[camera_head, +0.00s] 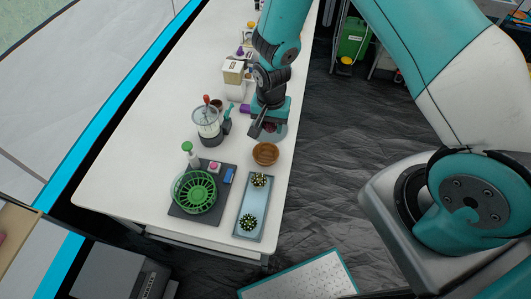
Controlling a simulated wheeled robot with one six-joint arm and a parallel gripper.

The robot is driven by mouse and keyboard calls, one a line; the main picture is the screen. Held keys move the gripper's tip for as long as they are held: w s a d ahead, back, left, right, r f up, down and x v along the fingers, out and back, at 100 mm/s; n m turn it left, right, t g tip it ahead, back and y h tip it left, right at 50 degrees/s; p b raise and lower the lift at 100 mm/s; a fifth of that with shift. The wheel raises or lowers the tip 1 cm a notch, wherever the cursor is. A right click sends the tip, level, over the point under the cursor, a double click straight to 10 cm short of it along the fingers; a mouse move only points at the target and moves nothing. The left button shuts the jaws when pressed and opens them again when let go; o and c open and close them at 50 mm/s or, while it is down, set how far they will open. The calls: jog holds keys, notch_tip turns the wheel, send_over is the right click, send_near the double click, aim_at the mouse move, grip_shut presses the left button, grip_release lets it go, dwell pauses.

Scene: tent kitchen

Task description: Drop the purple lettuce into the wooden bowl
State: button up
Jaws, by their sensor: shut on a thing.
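My gripper (266,131) points down over the right part of the white table, just behind the wooden bowl. It is shut on a small dark reddish-purple thing, which looks like the purple lettuce (270,127); the fingers and wrist hide most of it. The brown round wooden bowl (265,153) stands near the table's right edge, in front of my gripper. Its inside looks empty. The held thing is apart from the bowl, and I cannot tell its exact height.
A blender (208,122) and a coffee machine (235,75) stand left of and behind my gripper. In front are a green basket (194,191) on a dark mat (181,211) and a tray (242,233) with two dark green spotted things. The table's left side is clear.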

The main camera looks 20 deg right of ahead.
notch_tip(320, 180, down, 5)
jog(key=b, duration=0.3)
jog(key=shift+f, duration=0.15)
jog(key=o, duration=0.8)
notch_tip(320, 180, up, 18)
jog(key=b, duration=0.3)
jog(key=shift+f, duration=0.25)
jog(key=s+a+r+n+y, duration=0.1)
jog(key=s+r+n, duration=0.3)
jog(key=s, duration=0.3)
jog(key=s+a+r+n+y, duration=0.1)
jog(key=s+a+r+n, duration=0.1)
jog(key=s+r+n, duration=0.3)
jog(key=s+a+r+n+y, duration=0.1)
jog(key=s+r+n+y, duration=0.1)
jog(key=s+r+n, duration=0.3)
jog(key=shift+s+a, duration=0.2)
jog(key=shift+s, duration=0.85)
jog(key=shift+s+a, duration=0.2)
jog(key=shift+s, duration=0.8)
